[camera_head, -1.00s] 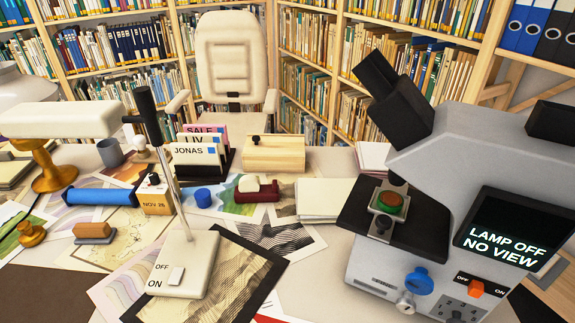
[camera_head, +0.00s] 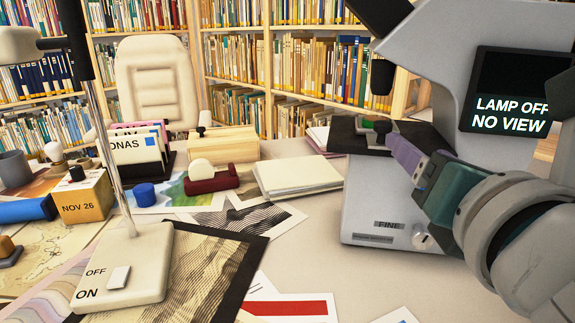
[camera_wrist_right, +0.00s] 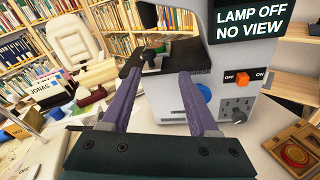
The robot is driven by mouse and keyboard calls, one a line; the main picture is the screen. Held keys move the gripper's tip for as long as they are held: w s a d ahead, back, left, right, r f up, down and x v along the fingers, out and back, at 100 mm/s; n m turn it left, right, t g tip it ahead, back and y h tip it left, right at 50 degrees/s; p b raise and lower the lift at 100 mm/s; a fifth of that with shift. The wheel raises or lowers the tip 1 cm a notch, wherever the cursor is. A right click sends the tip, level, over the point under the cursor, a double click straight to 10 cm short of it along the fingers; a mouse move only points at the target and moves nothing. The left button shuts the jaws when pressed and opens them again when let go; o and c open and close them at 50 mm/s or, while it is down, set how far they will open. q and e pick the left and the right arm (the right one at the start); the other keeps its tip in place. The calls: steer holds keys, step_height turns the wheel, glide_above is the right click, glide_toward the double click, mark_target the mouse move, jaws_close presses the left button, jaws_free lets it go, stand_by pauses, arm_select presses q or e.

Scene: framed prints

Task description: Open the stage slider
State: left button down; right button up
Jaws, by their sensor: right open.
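The grey microscope (camera_head: 420,60) stands at the right with its black stage (camera_head: 345,138). A small black knob (camera_head: 382,128) and a bit of green (camera_head: 368,124) show on the stage; I take the knob to be the slider's, but its position is unclear. My right gripper (camera_head: 394,142) reaches in from the right, its purple fingers at the stage's right side, partly hiding it. In the right wrist view the open fingers (camera_wrist_right: 161,73) frame the stage edge, with a black part by the left fingertip. I cannot tell whether they touch. My left gripper is out of view.
The microscope screen (camera_head: 510,115) reads LAMP OFF NO VIEW. A blue knob (camera_wrist_right: 204,93) and an orange switch (camera_wrist_right: 242,78) sit on its body. A wooden case (camera_wrist_right: 298,150) stands right.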

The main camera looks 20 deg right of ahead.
mark_target(386, 128)
steer(key=w+d+n, duration=0.1)
steer(key=w, duration=0.2)
steer(key=w+n+t+b, duration=0.1)
steer(key=w, duration=0.2)
steer(key=w+d+n, duration=0.1)
steer(key=w+n, duration=0.1)
steer(key=w, duration=0.2)
steer(key=shift+w+d+f, duration=0.1)
steer(key=shift+d, duration=0.2)
jaws_close()
stand_by(1.1)
